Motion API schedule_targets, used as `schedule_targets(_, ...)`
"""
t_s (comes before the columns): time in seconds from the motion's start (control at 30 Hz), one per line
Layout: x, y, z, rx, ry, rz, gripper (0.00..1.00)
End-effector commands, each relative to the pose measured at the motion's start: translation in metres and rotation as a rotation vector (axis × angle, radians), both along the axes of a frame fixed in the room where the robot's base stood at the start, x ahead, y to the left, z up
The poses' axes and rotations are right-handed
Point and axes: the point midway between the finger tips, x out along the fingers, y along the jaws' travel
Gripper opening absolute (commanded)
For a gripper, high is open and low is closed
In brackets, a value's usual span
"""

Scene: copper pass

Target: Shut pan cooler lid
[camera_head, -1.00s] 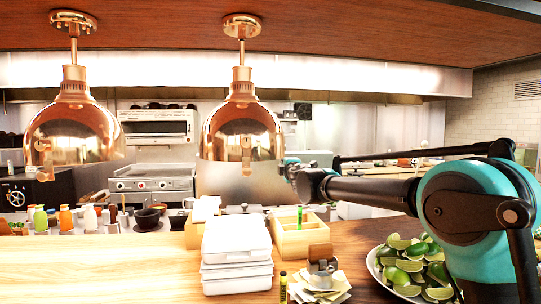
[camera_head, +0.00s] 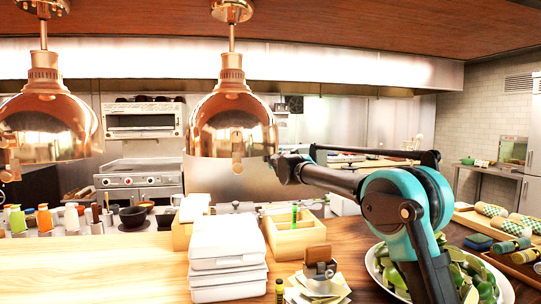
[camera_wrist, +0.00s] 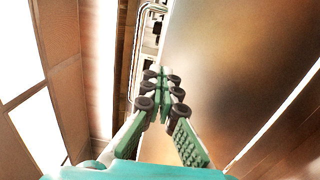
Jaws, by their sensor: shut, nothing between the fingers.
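My gripper (camera_wrist: 165,75) is shut and empty, its green fingers together in the wrist view. In the head view the end of my arm reaches over the counter to the copper lamp, and the fingers cannot be made out. A broad, smooth metal panel (camera_wrist: 215,75) fills the right of the wrist view beside the fingers. In the head view an upright steel panel (camera_head: 230,188) stands behind the lamp, partly hidden by it. It looks like the raised pan cooler lid, but I cannot be sure. I cannot tell whether the fingers touch the panel.
Copper heat lamps (camera_head: 235,125) hang over the wooden counter (camera_head: 110,262). White stacked boxes (camera_head: 228,250), a wooden caddy (camera_head: 292,240) and a plate of limes (camera_head: 470,270) stand near my arm. Bottles (camera_head: 45,218) stand at the left. The front left counter is clear.

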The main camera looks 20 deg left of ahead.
Motion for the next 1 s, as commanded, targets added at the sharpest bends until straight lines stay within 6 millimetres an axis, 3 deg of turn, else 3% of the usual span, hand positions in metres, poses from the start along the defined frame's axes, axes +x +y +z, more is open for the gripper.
schedule_targets(0.33, 0.035, 0.022, 0.002, -0.001, -0.001, 0.000, 0.00)
schedule_targets(1.0, 0.047, 0.029, 0.003, 0.000, 0.000, 0.000, 0.00)
